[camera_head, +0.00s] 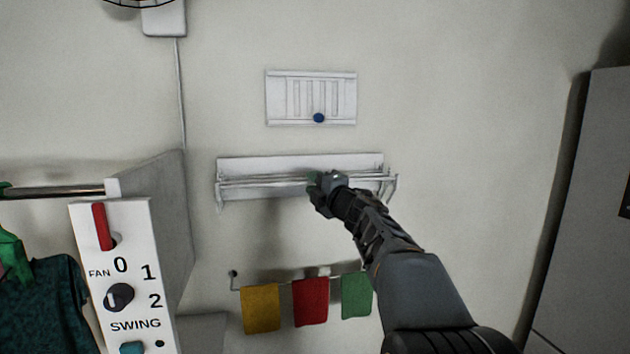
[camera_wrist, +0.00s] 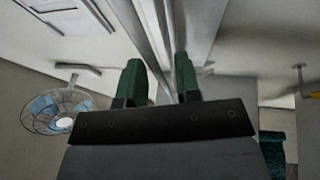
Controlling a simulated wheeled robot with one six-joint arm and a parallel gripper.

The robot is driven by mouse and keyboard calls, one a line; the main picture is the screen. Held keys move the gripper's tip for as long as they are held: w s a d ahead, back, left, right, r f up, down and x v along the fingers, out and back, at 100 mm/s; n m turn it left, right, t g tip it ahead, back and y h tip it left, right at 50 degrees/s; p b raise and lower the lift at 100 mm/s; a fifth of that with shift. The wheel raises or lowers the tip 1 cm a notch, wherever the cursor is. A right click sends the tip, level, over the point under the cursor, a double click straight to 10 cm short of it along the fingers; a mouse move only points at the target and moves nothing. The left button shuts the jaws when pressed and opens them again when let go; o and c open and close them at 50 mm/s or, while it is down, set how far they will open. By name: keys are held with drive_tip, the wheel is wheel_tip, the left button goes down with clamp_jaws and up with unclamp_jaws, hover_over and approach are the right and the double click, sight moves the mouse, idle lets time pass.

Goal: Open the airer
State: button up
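The airer (camera_head: 240,165) is a white wall-mounted rack with a back plate and thin rails, in the middle of the head view. My gripper (camera_head: 320,182) is at its front rails, right of the middle, and hides part of them. In the wrist view my gripper (camera_wrist: 159,68) shows two green fingers set apart. The pale rails of the airer (camera_wrist: 153,30) run down toward the gap between the fingers. I cannot tell whether a finger touches a rail.
A white wall panel with a blue knob (camera_head: 319,118) is above the airer. Yellow (camera_head: 260,309), red (camera_head: 310,302) and green (camera_head: 357,296) cloths hang on a rail below. A fan control panel (camera_head: 125,290) stands at the lower left. A grey cabinet (camera_head: 585,210) is at the right.

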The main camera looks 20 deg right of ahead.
drive_tip(key=shift+w, duration=0.15)
clamp_jaws()
idle(0.5)
